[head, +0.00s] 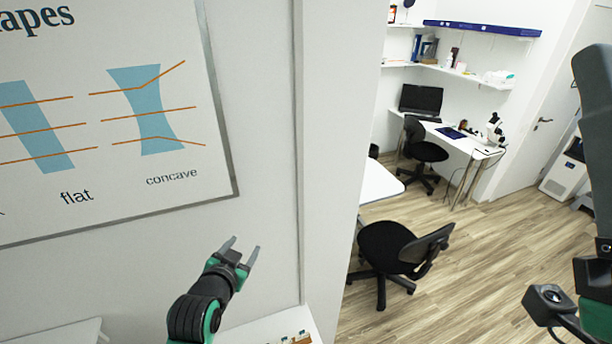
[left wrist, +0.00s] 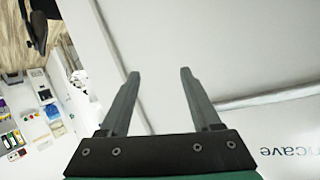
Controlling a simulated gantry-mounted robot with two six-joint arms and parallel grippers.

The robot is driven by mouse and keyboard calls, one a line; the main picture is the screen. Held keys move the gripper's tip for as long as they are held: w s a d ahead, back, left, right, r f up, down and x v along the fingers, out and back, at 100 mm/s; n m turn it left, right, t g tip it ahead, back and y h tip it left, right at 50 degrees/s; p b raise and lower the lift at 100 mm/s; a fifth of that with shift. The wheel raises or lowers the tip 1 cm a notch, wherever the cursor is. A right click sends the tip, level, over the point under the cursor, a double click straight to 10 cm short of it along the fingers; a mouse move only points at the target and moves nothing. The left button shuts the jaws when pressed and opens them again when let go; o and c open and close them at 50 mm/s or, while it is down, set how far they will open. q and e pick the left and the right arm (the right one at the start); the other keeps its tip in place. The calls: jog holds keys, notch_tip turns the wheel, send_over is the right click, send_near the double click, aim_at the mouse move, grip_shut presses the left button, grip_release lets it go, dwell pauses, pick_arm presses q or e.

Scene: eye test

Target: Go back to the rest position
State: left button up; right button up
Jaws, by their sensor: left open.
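My left gripper (head: 240,251) is raised in front of the white wall, below the lens-shape poster, in the head view. Its two grey fingers are apart with nothing between them. In the left wrist view the gripper (left wrist: 160,75) also shows open and empty, with the pale wall behind it. At the right edge of the head view, parts of my right arm show. Its fingers are not clearly visible.
The poster (head: 110,110) hangs on the wall at left. A wall edge (head: 335,150) stands right of my left gripper. Beyond it are black office chairs (head: 392,250), a desk with a monitor (head: 421,100), a microscope (head: 494,130) and open wooden floor (head: 480,270).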

pick_arm(q)
jog(key=s+a+r+n+t, duration=0.1)
jog(key=s+r+t, duration=0.3)
jog(key=r, duration=1.1)
jog(key=s+a+r+n+t, duration=0.1)
jog(key=s+r+t, duration=0.25)
jog(key=r, duration=1.15)
jog(key=s+r+n+t+h, duration=0.1)
jog(key=s+r+t, duration=0.6)
jog(key=s+r, duration=0.7)
jog(key=s+a+n, duration=0.1)
jog(key=s, duration=0.2)
jog(key=shift+s, duration=0.4)
